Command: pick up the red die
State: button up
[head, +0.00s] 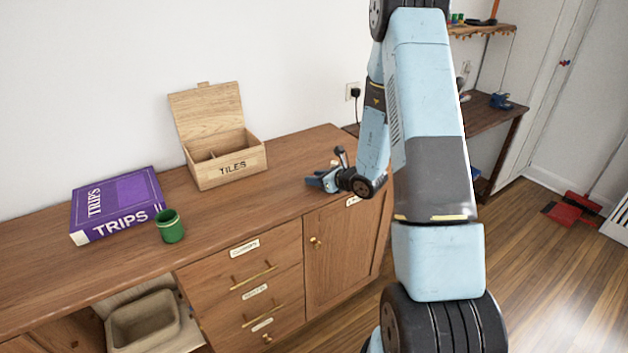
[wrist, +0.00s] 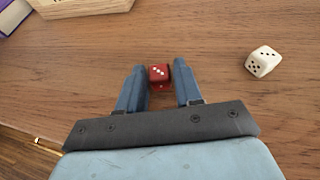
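The red die (wrist: 158,74) with white pips lies on the wooden top of the cabinet (wrist: 215,35). In the wrist view it is between the tips of my gripper (wrist: 160,77). The blue fingers stand apart, with a narrow gap showing between the die and each fingertip, more clearly on the right. In the head view my gripper (head: 318,181) is low over the right part of the cabinet top, and I cannot make out the red die there.
A white die (wrist: 263,61) lies to the right of my gripper. Bare wood lies between the cup and my gripper.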

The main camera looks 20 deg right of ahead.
grip_shut()
